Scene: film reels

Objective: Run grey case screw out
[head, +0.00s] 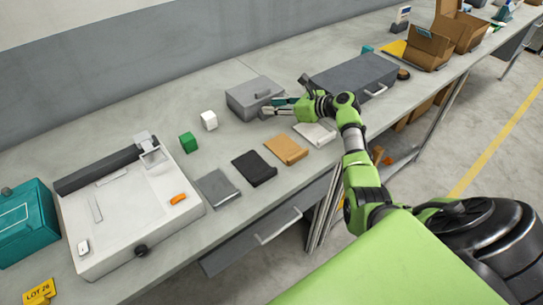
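No screw can be made out. My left gripper is not in view.
Grey, black, tan and white flat pouches (286,149) lie along the front edge. A white block (209,120) and green block (188,142) stand behind them. A white machine tray (125,215) and teal case (25,222) are at left. Open cardboard boxes (428,48) stand far right.

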